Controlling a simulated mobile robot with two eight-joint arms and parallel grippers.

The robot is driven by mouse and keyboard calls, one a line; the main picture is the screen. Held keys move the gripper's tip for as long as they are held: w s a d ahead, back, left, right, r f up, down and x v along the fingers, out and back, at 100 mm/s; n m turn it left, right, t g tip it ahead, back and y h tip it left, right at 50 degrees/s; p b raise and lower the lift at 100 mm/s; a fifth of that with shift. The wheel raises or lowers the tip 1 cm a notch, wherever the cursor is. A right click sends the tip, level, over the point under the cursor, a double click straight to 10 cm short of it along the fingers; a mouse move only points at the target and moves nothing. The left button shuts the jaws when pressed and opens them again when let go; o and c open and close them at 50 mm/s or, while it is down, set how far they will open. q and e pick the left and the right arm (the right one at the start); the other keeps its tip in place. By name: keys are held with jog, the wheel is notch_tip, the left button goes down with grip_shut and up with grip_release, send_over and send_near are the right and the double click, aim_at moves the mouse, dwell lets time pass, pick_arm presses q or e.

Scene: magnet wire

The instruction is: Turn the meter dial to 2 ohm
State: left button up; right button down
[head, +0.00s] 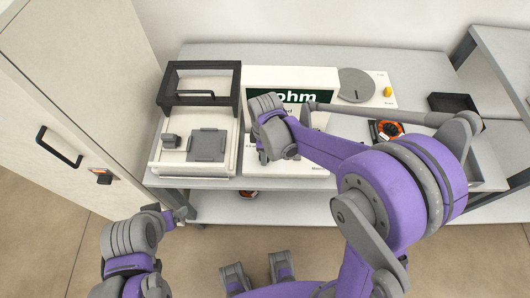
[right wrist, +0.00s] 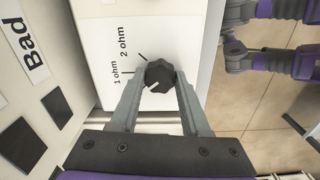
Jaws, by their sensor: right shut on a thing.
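The meter (head: 290,77) is a white box with a dark green display reading "ohm", at the middle of the table. Its dial (right wrist: 159,76) is a dark lobed knob on a white panel in the right wrist view. Printed labels "1 ohm" (right wrist: 117,73) and "2 ohm" (right wrist: 124,42) sit beside it with tick lines. A white mark on the knob faces the lower left, off the 2 ohm tick. My right gripper (right wrist: 158,84) is shut on the dial, one finger each side. In the head view my right arm hides the dial. My left gripper (head: 178,216) hangs before the table, away from the meter.
A white fixture with a black frame (head: 202,68) stands left of the meter. A grey disc device (head: 356,84) with a yellow knob is behind right. An orange-black spool (head: 390,129) and a black tray (head: 453,102) lie at right. A cabinet (head: 70,110) borders the left.

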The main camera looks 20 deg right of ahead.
jog(key=m+b, duration=0.1)
jog(key=m, duration=0.2)
jog(key=m+b, duration=0.1)
jog(key=m, duration=0.8)
jog(key=shift+b, duration=0.4)
jog(key=m, duration=0.4)
jog(key=shift+m, duration=0.3)
jog(key=shift+b, duration=0.3)
jog(key=shift+c, duration=1.9)
grip_release()
notch_tip(320, 180, up, 11)
jog(key=p, duration=0.1)
